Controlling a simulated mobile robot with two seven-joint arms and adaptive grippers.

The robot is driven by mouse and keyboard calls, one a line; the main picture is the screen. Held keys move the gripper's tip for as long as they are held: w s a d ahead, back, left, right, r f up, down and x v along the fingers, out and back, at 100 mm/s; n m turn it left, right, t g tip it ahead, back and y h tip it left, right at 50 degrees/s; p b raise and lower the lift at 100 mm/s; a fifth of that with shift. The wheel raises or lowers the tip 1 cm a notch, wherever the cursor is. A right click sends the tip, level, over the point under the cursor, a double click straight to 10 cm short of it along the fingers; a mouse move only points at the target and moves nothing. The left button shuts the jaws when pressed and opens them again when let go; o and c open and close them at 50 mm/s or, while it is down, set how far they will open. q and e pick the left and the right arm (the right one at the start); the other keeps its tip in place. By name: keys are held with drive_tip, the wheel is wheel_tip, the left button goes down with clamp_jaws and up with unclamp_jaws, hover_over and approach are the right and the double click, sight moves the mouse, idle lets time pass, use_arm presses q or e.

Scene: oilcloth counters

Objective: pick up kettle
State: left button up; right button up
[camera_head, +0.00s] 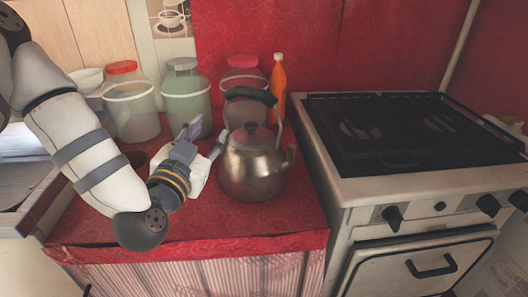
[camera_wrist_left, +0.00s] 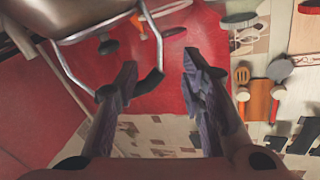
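The metal kettle (camera_head: 252,172) stands upright on the red counter, with a dark handle (camera_head: 250,95) arching above its lid. My left gripper (camera_head: 204,137) is just left of the kettle, below the handle's height. Its two fingers are apart with nothing held between them. In the left wrist view the kettle's body (camera_wrist_left: 85,20) fills the upper left. Its handle loop (camera_wrist_left: 153,78) shows behind one finger and partly in the gap of the left gripper (camera_wrist_left: 160,68). Whether a finger touches the kettle cannot be told. My right gripper is not in view.
Several lidded jars, including a red-lidded one (camera_head: 131,108) and a green one (camera_head: 186,98), stand behind the gripper. An orange bottle (camera_head: 278,85) is behind the kettle. The stove (camera_head: 400,140) borders the counter on the right. The counter's front strip (camera_head: 200,225) is clear.

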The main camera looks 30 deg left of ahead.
use_arm(q)
drive_tip(key=x, duration=0.7)
drive_tip(key=b+x, duration=0.1)
drive_tip(key=x, duration=0.2)
drive_tip(key=shift+w+f, duration=0.3)
drive_tip(key=shift+w, duration=0.05)
drive_tip(key=shift+r, duration=0.1)
clamp_jaws()
drive_tip(key=shift+d+r, duration=0.1)
